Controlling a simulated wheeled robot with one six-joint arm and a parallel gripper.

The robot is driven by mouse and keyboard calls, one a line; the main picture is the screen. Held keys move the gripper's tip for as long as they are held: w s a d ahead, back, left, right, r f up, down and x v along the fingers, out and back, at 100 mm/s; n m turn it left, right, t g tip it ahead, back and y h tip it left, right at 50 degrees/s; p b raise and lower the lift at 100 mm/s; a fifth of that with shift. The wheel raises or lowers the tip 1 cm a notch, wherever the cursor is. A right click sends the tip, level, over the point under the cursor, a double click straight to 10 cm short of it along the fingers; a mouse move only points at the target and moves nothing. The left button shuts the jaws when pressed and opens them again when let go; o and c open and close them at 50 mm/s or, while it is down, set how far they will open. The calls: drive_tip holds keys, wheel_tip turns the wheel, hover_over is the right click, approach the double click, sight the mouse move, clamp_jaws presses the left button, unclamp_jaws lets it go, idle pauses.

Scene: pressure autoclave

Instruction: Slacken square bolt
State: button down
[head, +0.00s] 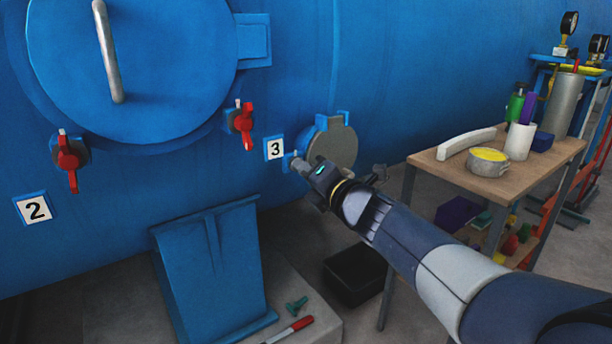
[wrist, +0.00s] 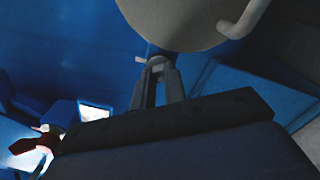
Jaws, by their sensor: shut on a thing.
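The square bolt (wrist: 157,62) is a small grey piece at the edge of the round grey cover (head: 338,143), just right of the label "3" (head: 275,148). In the wrist view, my gripper (wrist: 159,74) has both fingers closed on the bolt, with a thin pale pin sticking out to the left. In the head view, my gripper (head: 302,166) reaches the lower left edge of the cover and mostly hides the bolt. The cover also fills the top of the wrist view (wrist: 180,20); it looks closed against the blue vessel.
A large blue door (head: 130,65) and two red-handled valves (head: 68,160) are on the vessel to the left. A blue support (head: 212,265) stands below. A wooden table (head: 500,180) with a pot and bottles is at right. A black bin (head: 355,273) sits on the floor.

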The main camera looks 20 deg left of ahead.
drive_tip(key=n, duration=0.4)
drive_tip(key=shift+n, duration=0.4)
idle(0.4)
drive_tip(key=c, duration=1.7)
unclamp_jaws()
drive_tip(key=p+v, duration=0.2)
drive_tip(key=v, duration=0.8)
drive_tip(key=shift+s+d, duration=0.2)
drive_tip(key=shift+d, duration=0.1)
